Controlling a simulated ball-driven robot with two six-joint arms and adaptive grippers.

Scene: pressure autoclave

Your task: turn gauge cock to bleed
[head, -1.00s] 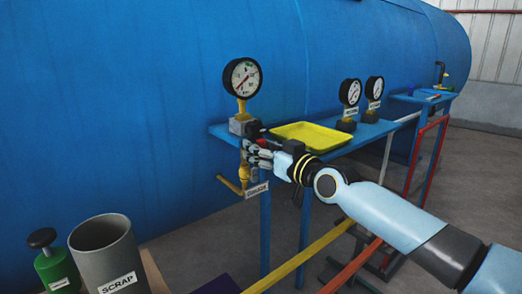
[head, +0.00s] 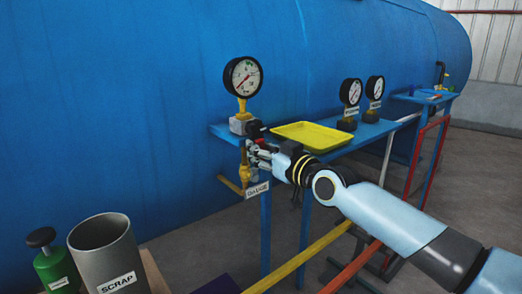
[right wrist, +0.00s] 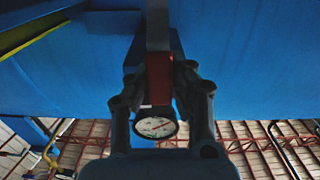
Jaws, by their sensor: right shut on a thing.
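The gauge cock is a grey block (head: 241,123) on a brass fitting beneath a round white-faced gauge (head: 243,77), at the left end of the blue shelf. A brass pipe (head: 244,172) with a "GAUGE" tag (head: 257,190) hangs below it. My right gripper (head: 258,153) is at the cock, just right of the pipe. In the right wrist view its fingers (right wrist: 160,80) are shut on a red handle (right wrist: 159,70), with a gauge face (right wrist: 156,127) showing behind. The fingers hide most of the handle in the head view. My left gripper is not in view.
A yellow tray (head: 302,135) lies on the blue shelf (head: 366,132) right of the cock. Two small gauges (head: 351,92) (head: 374,88) stand beyond it. The blue tank (head: 150,90) rises behind. A grey scrap bin (head: 100,240) and a green container (head: 55,270) stand lower left.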

